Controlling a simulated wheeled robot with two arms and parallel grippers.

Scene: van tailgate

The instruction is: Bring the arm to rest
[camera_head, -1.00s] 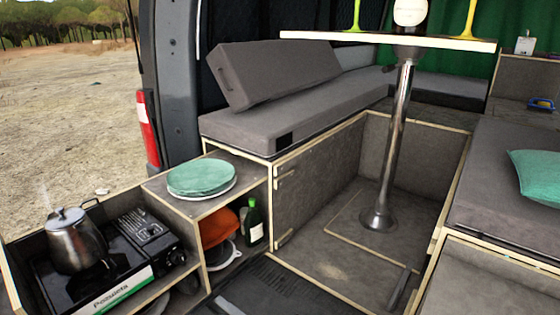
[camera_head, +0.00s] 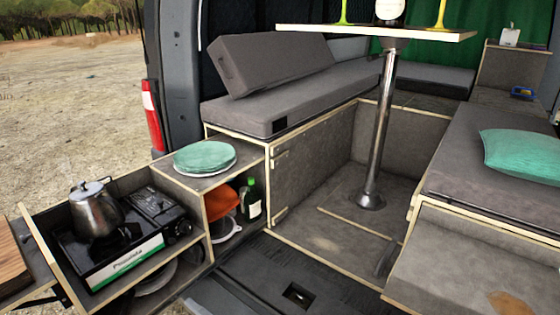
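Neither of my arms nor either gripper shows in the head view. The task line names no object besides the arm.
A green bottle (camera_head: 252,200) and an orange item (camera_head: 221,202) sit in the open shelf. A table (camera_head: 375,33) on a metal post (camera_head: 381,130) stands in the middle. Benches flank it; a teal pillow (camera_head: 522,154) lies at right. The floor between is clear.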

